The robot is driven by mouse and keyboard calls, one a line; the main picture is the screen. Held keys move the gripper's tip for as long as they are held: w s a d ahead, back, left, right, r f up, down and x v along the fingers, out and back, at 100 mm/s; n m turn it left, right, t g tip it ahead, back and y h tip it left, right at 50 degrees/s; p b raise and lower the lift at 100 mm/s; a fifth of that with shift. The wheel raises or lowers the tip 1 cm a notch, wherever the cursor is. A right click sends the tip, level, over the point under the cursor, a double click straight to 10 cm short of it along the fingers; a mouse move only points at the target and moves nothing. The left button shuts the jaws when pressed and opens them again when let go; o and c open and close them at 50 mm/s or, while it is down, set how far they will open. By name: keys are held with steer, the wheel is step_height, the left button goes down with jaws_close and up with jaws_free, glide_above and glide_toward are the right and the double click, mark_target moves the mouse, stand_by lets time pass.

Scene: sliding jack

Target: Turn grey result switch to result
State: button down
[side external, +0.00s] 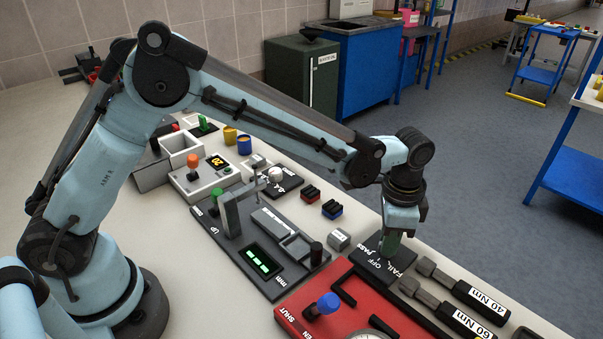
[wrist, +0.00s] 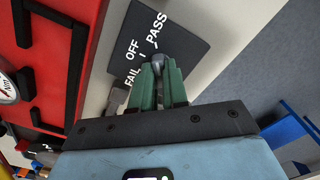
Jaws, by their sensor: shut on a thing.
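The result switch panel (side external: 372,263) is a dark plate with white FAIL, OFF and PASS labels at the right of the bench. The same panel (wrist: 186,36) fills the upper middle of the wrist view. My gripper (side external: 391,243) points down over it, with green fingers shut on the grey result switch. In the wrist view the fingers (wrist: 158,72) close around the rounded grey switch (wrist: 159,58), just beside the OFF and PASS labels. The fingers hide most of the switch, so I cannot tell which label it points to.
A red panel (side external: 293,309) with a blue knob (side external: 328,303) lies in front of the switch panel. Torque tools marked 40 Nm (side external: 468,291) and 60 Nm (side external: 447,314) lie to its right. A small grey block (side external: 339,239) stands to its left.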

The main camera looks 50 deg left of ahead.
stand_by(0.3)
steer(key=c, duration=1.1)
jaws_free()
steer(key=shift+c, duration=0.2)
step_height(320, 180, up, 12)
